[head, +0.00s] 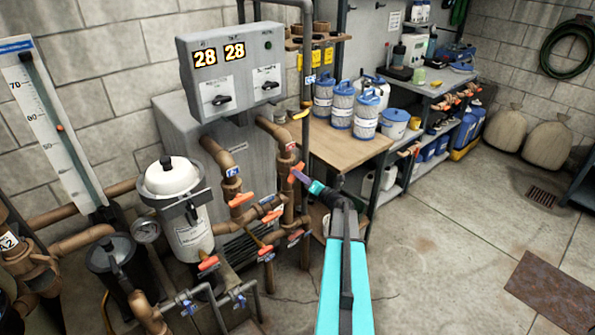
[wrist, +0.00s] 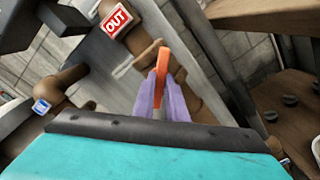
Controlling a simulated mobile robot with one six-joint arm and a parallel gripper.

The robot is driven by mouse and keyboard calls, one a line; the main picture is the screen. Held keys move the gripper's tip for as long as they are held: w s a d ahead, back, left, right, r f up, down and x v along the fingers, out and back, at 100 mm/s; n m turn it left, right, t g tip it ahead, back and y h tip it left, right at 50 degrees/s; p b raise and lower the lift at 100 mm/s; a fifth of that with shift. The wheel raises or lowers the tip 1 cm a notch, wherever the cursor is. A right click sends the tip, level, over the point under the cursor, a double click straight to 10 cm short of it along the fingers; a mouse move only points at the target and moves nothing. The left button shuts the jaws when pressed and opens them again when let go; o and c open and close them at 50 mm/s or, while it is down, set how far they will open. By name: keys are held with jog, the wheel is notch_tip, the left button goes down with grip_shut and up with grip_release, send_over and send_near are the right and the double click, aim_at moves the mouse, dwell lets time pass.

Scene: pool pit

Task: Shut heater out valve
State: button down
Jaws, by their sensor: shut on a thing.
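The heater out valve's orange handle (wrist: 161,64) stands between the two purple fingers of my gripper (wrist: 161,88) in the wrist view. The fingers are shut on the handle. A red OUT tag (wrist: 116,20) sits on the brown pipe just above and to the left of it. In the head view my gripper (head: 304,181) reaches the handle (head: 298,173) on the vertical pipe right of the grey heater (head: 215,150). The fingertips partly cover the handle, and the valve body is largely hidden.
Other orange valve handles (head: 241,199) sit on the pipes to the left and below. A wooden bench (head: 335,150) with blue-lidded containers (head: 343,105) stands close to the right of the pipe. A white filter canister (head: 188,215) stands left.

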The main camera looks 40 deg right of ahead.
jog(key=shift+m+p, duration=4.5)
jog(key=shift+p, duration=0.65)
jog(key=c, duration=1.7)
grip_release()
jog(key=s, duration=0.7)
jog(key=shift+a, duration=0.25)
